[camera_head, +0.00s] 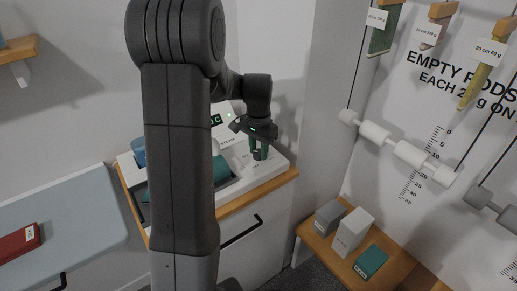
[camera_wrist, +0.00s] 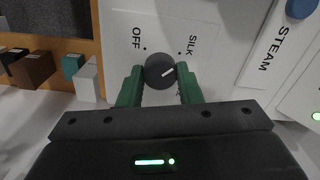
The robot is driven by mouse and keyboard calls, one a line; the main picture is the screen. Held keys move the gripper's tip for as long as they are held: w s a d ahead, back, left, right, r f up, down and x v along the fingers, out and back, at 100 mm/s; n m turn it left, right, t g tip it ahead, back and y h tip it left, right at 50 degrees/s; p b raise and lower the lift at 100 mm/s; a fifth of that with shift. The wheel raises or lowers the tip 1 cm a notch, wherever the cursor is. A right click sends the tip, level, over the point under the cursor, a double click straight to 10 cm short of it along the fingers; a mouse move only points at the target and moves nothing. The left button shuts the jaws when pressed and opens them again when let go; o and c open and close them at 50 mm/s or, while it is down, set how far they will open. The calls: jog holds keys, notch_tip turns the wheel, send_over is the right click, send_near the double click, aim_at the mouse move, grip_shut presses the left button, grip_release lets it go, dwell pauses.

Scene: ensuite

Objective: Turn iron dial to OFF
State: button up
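The iron dial (camera_wrist: 160,70) is a dark round knob on a white panel in the wrist view. Its white pointer line points right and slightly up, away from the word OFF (camera_wrist: 136,38) and nearer the word SILK (camera_wrist: 193,46). My gripper (camera_wrist: 160,72) has its two green fingers apart, one on each side of the dial. I cannot tell whether they touch it. In the head view my gripper (camera_head: 259,150) is over the right part of the white ironing unit (camera_head: 272,165); the dial is hidden there.
A STEAM label (camera_wrist: 273,48) and a blue button (camera_wrist: 300,8) lie right of the dial in the wrist view. A teal pad (camera_head: 221,168) is on the unit. Boxes (camera_head: 352,231) stand on a low wooden shelf at right. Rods hang on the right wall.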

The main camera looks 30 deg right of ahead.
jog(key=c, duration=0.4)
jog(key=n, duration=0.3)
jog(key=shift+n, duration=0.3)
jog(key=n, duration=0.4)
jog(key=shift+n, duration=0.3)
jog(key=n, duration=0.5)
jog(key=shift+n, duration=2.3)
